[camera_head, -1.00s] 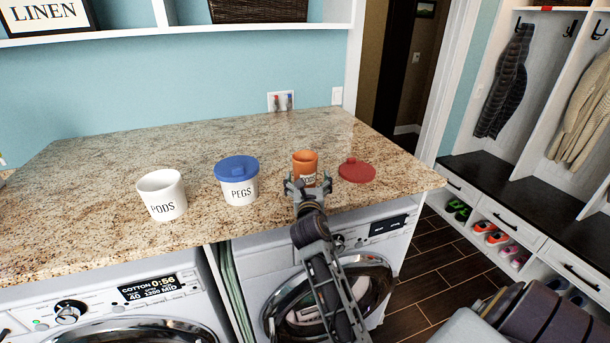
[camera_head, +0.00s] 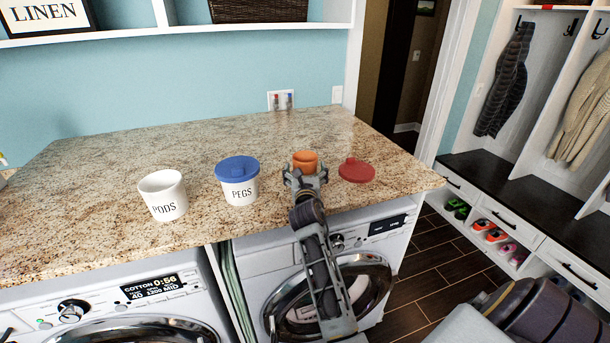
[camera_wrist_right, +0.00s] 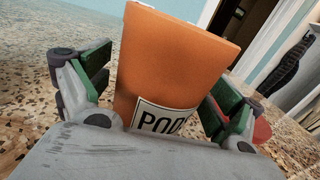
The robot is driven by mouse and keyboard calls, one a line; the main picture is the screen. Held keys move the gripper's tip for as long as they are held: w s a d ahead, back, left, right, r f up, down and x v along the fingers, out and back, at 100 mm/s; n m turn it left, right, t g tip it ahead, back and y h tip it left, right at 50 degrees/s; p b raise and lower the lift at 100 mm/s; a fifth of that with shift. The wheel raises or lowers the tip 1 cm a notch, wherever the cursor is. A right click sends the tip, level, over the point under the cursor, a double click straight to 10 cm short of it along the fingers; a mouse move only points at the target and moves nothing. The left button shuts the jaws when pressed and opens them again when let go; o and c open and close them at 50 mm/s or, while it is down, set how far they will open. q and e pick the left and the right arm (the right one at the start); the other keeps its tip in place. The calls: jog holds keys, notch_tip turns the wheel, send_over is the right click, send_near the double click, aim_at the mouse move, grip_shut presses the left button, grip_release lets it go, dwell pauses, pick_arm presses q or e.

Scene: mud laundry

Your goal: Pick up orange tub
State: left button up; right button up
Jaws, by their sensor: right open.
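The orange tub (camera_head: 305,160) stands upright and open-topped on the granite counter, toward its right side. My right gripper (camera_head: 306,180) is at the tub's near side, its fingers open. In the right wrist view the tub (camera_wrist_right: 172,62) fills the middle between the two green-padded fingers (camera_wrist_right: 160,92), one on each side. Part of a black-lettered label shows low on the tub; the rest is hidden by the gripper body. I cannot tell whether the pads touch the tub. My left gripper is not in view.
A white PEGS tub with a blue lid (camera_head: 238,169) stands left of the orange tub. A white PODS tub (camera_head: 163,195) is farther left. A red lid (camera_head: 357,171) lies just right of my gripper. The counter (camera_head: 110,165) behind is clear.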

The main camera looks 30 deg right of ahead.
jog(key=shift+c, duration=0.2)
jog(key=c, duration=1.1)
jog(key=shift+r, duration=0.15)
jog(key=shift+r, duration=4.9)
jog(key=shift+f, duration=0.1)
